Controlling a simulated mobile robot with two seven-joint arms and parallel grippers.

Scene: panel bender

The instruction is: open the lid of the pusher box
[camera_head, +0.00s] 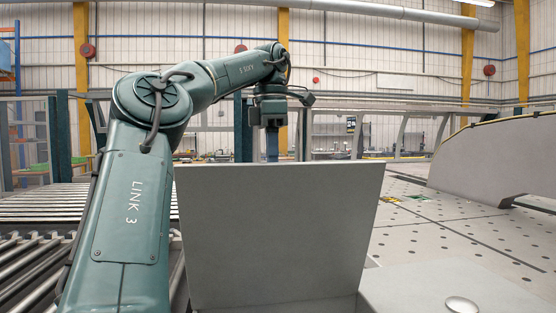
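A flat grey panel, the lid of the pusher box (275,235), stands raised and nearly upright in the lower middle. Part of the grey box (415,285) shows low at the right of the lid, with a round shiny knob (462,304) on its flat top. My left arm reaches over from the left, and my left gripper (271,150) points down at the far side of the lid's top edge. Its lower end is hidden behind the lid, so I cannot tell whether it touches the lid or how its fingers stand. My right gripper is not in view.
A roller conveyor (35,260) lies at the left. A wide perforated table (450,235) spreads at the right, with a grey curved machine part (500,160) standing on it. Railings and yellow columns stand farther back. The air above the table is clear.

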